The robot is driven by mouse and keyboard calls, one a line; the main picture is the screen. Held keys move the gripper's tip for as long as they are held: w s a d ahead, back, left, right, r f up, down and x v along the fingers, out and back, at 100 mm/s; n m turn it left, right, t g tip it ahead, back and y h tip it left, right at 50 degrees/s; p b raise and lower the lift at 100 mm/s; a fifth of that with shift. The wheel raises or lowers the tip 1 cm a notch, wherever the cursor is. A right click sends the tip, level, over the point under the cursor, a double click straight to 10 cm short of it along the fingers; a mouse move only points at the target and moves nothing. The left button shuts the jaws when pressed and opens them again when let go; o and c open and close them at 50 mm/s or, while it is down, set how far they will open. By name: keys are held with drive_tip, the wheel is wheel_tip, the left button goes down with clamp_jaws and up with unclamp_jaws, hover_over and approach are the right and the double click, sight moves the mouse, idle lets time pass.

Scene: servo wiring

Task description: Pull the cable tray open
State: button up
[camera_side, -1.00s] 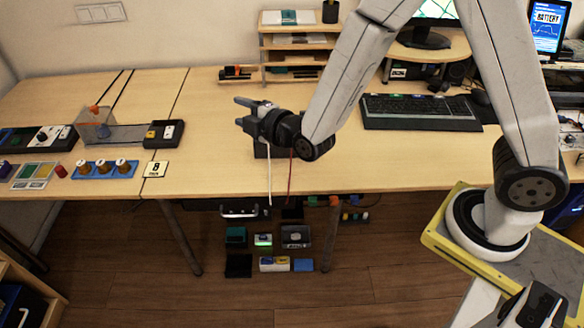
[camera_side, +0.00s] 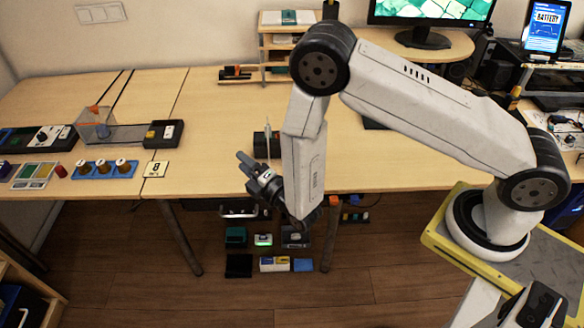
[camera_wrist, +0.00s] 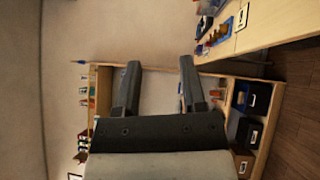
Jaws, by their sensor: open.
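What looks like the cable tray (camera_side: 240,210) is a dark, shallow unit with a pale handle bar under the front edge of the table. My forearm and gripper cover the space to its right, so its right end is hard to make out. My gripper (camera_side: 247,170) is at the table's front edge, above the tray and apart from its handle, with its fingers pointing left. In the wrist view the two dark fingers (camera_wrist: 160,63) are spread with nothing between them. The tray cannot be made out in the wrist view.
A small dark block (camera_side: 266,147) stands on the table behind my gripper. Several small boxes, one a green-lit unit (camera_side: 263,240), sit below the table. A table leg (camera_side: 181,238) stands left of the tray. The wrist view shows a shelf with dark bins (camera_wrist: 245,130).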

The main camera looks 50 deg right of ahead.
approach(239, 216)
drive_tip(key=w, duration=0.3)
drive_tip(key=shift+s+f, duration=0.1)
drive_tip(key=shift+s, duration=0.15)
drive_tip(key=shift+w, duration=0.15)
drive_tip(key=shift+w+r, duration=0.2)
drive_tip(key=shift+w, duration=1.05)
drive_tip(key=shift+w+r, duration=0.15)
drive_tip(key=shift+w, duration=1.05)
drive_tip(key=shift+w+r, duration=0.2)
drive_tip(key=shift+w, duration=1.05)
clamp_jaws()
